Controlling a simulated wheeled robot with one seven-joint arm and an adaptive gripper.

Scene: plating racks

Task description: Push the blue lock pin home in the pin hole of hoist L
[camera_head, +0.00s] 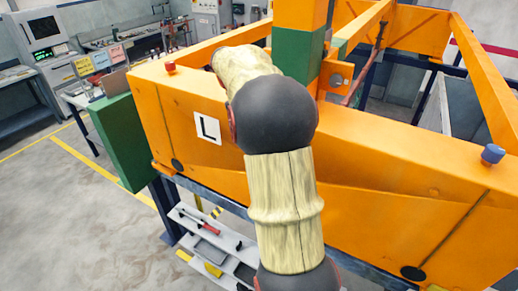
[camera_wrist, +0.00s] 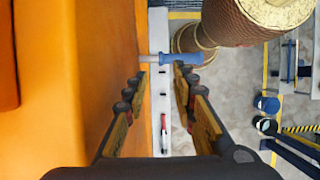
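Hoist L (camera_head: 208,152) is the large orange frame with a white "L" label; its orange side fills the left of the wrist view (camera_wrist: 70,80). In the wrist view a blue lock pin (camera_wrist: 186,57) with a bare pale shaft sticks out sideways from that side. A clear length of shaft shows between the blue head and the orange face. The hole itself is not visible. My gripper (camera_wrist: 158,80) is open and empty, its fingertips just short of the pin. In the head view my arm hides the gripper and this pin.
A red knob (camera_head: 170,67) and a blue knob (camera_head: 493,153) stand on top of the hoist. A grey shelf (camera_head: 190,216) with tools is below its front. Benches stand at the back left. The floor at left is clear.

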